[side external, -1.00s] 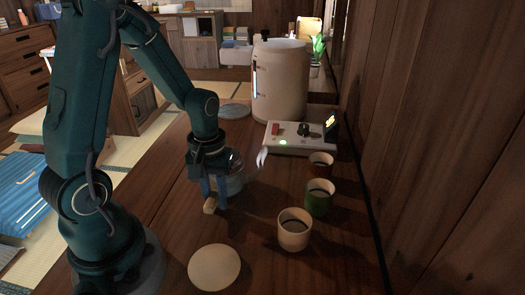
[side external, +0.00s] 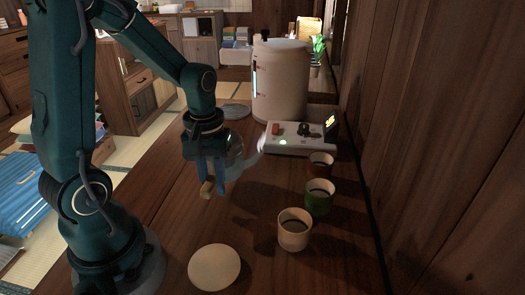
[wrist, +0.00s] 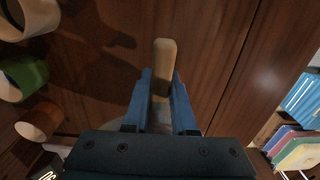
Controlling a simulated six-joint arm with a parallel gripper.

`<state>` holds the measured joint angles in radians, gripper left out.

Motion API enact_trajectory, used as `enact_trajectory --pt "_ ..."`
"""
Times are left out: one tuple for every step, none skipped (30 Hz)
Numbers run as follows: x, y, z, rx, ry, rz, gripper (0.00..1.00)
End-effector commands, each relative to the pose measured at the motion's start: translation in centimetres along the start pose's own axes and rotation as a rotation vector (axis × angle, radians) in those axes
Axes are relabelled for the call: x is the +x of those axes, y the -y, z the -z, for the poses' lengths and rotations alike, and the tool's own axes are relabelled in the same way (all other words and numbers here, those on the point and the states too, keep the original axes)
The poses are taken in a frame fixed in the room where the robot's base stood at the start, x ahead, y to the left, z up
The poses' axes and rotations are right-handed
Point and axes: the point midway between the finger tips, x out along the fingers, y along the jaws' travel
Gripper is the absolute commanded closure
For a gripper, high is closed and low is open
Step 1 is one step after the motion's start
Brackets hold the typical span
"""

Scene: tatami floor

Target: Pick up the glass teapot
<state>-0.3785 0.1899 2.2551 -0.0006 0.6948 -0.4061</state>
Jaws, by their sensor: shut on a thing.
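The glass teapot (side external: 236,152) is clear, with a pale spout pointing right and a light wooden handle (side external: 207,190). My gripper (side external: 213,180) points down on its left side, with the blue fingers shut on the handle. The teapot appears raised a little above the dark wooden table, with a shadow below it. In the wrist view, the end of the wooden handle (wrist: 165,55) sticks out between the blue fingers (wrist: 160,98). The glass body is mostly hidden there behind the gripper.
White (side external: 294,230), green (side external: 318,198) and red-brown (side external: 321,165) cups of dark liquid stand to the right. A control box (side external: 299,138) and a large cream canister (side external: 280,85) stand behind. A round cream disc (side external: 214,267) lies in front. A wooden wall closes the right side.

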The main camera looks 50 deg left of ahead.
Motion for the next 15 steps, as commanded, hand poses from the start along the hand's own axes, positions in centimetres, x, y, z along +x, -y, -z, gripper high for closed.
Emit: enact_trajectory --pt "-0.4 0.7 0.2 -0.008 -0.005 -0.001 1.00" --pt "-0.6 1.0 0.2 -0.008 -0.005 -0.002 1.00" --pt "-0.8 1.4 0.3 -0.009 -0.005 -0.001 1.00" --pt "-1.0 1.8 0.3 -0.009 -0.005 -0.001 1.00" --pt "-1.2 2.2 0.2 -0.009 -0.005 -0.001 1.00" --pt "-1.5 2.7 0.3 -0.010 -0.006 -0.001 1.00" --pt "-1.8 3.1 0.3 -0.010 -0.005 -0.001 1.00" --pt "-2.0 3.5 0.4 -0.010 -0.006 -0.001 1.00" --pt "-2.4 4.1 0.4 -0.011 -0.006 -0.001 1.00" --pt "-2.7 4.6 0.4 -0.012 -0.007 -0.001 1.00" --pt "-2.9 5.1 0.5 -0.012 -0.007 0.000 1.00" --pt "-3.3 5.7 0.6 -0.013 -0.008 0.000 1.00" --pt "-3.6 6.2 0.6 -0.012 -0.006 0.000 1.00" --pt "-3.9 6.7 0.6 -0.012 -0.008 0.000 1.00" --pt "-4.3 7.3 0.6 -0.012 -0.006 0.000 1.00"
